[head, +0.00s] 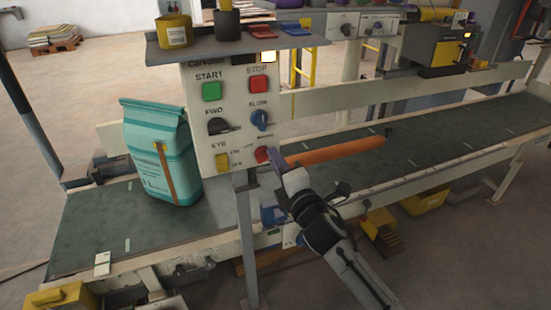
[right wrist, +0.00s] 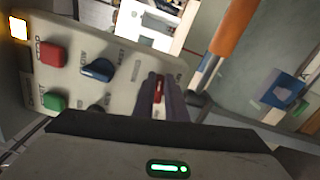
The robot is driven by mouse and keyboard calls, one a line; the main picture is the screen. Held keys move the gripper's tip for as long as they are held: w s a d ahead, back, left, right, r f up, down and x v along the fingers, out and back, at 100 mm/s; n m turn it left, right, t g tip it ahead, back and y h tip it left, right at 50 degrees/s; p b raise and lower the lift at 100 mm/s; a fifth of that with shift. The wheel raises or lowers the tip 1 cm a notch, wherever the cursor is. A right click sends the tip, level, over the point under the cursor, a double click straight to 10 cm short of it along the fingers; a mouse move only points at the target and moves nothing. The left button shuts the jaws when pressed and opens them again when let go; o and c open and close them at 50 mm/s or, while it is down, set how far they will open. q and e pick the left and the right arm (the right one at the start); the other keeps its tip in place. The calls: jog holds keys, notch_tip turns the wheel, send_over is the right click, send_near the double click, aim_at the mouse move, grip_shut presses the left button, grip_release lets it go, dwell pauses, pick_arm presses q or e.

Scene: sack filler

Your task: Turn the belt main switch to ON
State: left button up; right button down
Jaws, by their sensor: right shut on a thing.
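The conveyor control panel (head: 230,130) stands at the belt's near side. At its lower right is a red switch knob (head: 262,155), partly covered by my right gripper (head: 273,159). In the right wrist view, the dark fingers of my right gripper (right wrist: 160,90) are on both sides of the red knob (right wrist: 159,93), shut on it. The knob's label and exact setting cannot be read. My left gripper is not in view.
Other panel controls sit close by: a green START button (head: 211,91), red STOP button (head: 259,84), black knob (head: 218,126), blue knob (head: 261,119) and yellow knob (head: 222,161). A teal sack (head: 146,150) stands on the belt (head: 90,225). An orange bar (head: 335,150) lies right of the panel.

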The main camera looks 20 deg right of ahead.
jog(key=shift+f+m, duration=0.2)
jog(key=shift+m, duration=1)
jog(key=c, duration=1.8)
grip_release()
jog(key=shift+s, duration=0.1)
jog(key=s, duration=1)
jog(key=shift+d, duration=0.25)
